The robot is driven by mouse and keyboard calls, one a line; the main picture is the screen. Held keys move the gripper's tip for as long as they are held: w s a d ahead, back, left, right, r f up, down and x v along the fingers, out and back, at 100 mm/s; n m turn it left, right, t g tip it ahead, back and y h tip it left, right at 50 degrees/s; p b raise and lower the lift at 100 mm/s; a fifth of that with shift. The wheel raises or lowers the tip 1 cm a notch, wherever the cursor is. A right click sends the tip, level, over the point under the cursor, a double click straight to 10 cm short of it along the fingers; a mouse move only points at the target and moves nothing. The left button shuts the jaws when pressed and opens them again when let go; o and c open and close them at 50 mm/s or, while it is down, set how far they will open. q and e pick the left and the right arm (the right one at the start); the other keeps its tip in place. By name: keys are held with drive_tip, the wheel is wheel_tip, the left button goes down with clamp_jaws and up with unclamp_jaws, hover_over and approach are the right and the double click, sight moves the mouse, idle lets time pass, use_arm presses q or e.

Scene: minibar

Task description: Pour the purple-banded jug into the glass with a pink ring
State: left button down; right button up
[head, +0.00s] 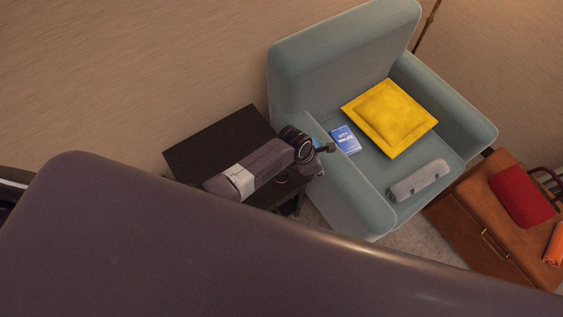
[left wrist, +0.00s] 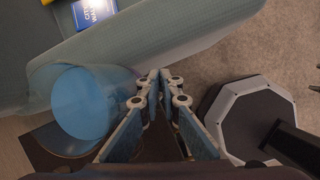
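My left gripper (head: 328,148) is beside the armchair's near arm, above the right side of a dark side table (head: 215,140). In the left wrist view its fingertips (left wrist: 160,74) come together with nothing visible between them. My right gripper is not seen.
A teal armchair (head: 335,60) holds a yellow cushion (head: 390,118), a blue book (head: 345,139) and a grey roll (head: 419,181). A brown leather chest (head: 470,225) with a red bag (head: 520,196) stands at right. My own purple-grey body covers the lower head view.

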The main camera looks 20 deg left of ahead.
use_arm(q)
drive_tip(key=s+d+f+n+p, duration=0.2)
drive_tip(key=s, duration=0.4)
drive_tip(key=s+d+f+n+t+y+p, duration=0.1)
drive_tip(key=s+d+f+n+p, duration=0.1)
drive_tip(key=s, duration=0.5)
drive_tip(key=shift+f, duration=0.65)
drive_tip(key=shift+w, duration=0.1)
drive_tip(key=shift+w+a+r+g+h+b, duration=0.3)
drive_tip(key=shift+r+g+h+b, duration=0.15)
drive_tip(key=shift+r+h, duration=0.15)
drive_tip(key=shift+w+a+r+g+h+b, duration=0.15)
drive_tip(key=shift+a+r+g+h+b, duration=0.1)
drive_tip(key=shift+r+g+h+b, duration=0.25)
drive_tip(key=shift+w+a+r+g+h+b, duration=0.3)
drive_tip(key=shift+r+g+h, duration=0.2)
drive_tip(key=shift+r, duration=0.15)
